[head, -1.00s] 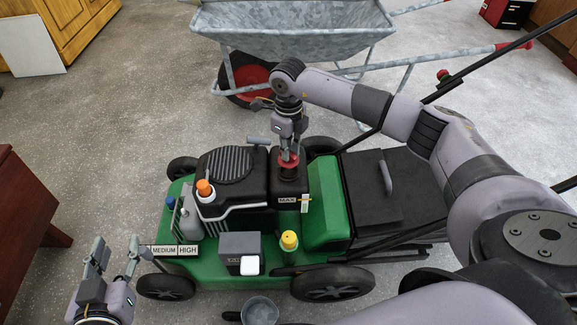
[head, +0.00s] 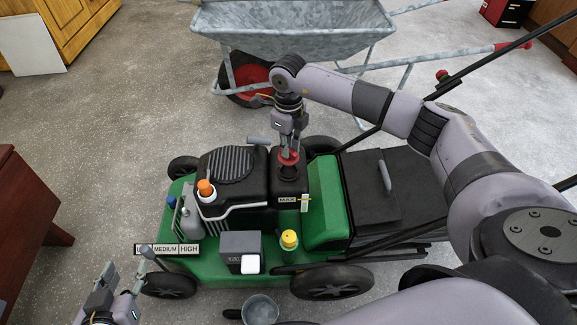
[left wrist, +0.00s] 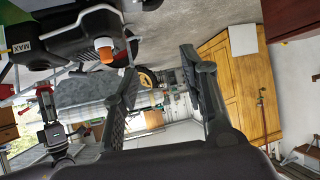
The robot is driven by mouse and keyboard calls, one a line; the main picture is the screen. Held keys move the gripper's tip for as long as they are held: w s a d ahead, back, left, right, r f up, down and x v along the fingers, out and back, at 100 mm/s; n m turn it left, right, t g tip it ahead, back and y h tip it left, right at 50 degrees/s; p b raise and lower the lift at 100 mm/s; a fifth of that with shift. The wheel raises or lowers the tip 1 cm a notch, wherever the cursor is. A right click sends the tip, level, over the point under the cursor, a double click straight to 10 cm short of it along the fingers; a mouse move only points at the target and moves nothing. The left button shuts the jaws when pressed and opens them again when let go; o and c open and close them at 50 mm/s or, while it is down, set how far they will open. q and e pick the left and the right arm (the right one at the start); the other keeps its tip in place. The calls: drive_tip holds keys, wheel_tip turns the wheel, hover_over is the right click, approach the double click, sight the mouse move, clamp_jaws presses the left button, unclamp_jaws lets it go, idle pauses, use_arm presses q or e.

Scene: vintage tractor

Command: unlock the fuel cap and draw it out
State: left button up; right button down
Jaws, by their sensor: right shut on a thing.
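The green mower (head: 225,262) stands in the middle of the head view with a black fuel tank (head: 290,188) marked MAX. My right gripper (head: 288,149) is shut on the red fuel cap (head: 288,158) above the tank's filler. The cap also shows in the left wrist view (left wrist: 44,91), between the tank and my right gripper; I cannot tell how far it is out. My left gripper (head: 122,286) is open and empty at the lower left of the head view, and its spread fingers show in the left wrist view (left wrist: 157,65).
An orange cap (head: 204,188), a yellow cap (head: 289,239) and a lever by a MEDIUM/HIGH label (head: 178,249) are on the mower. A grey wheelbarrow (head: 297,40) stands behind. A small grey cup (head: 260,308) is in front. Floor at left is clear.

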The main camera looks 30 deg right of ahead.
drive_tip(key=shift+r+p, duration=0.45)
drive_tip(key=shift+r, duration=0.25)
use_arm(q)
drive_tip(key=s+a+f+g+y+p, duration=0.1)
drive_tip(key=s+a+f+g, duration=0.2)
drive_tip(key=s+f+g, duration=0.2)
drive_tip(key=shift+s+f, duration=0.3)
drive_tip(key=shift+s, duration=1.4)
use_arm(e)
drive_tip(key=shift+r, duration=0.6)
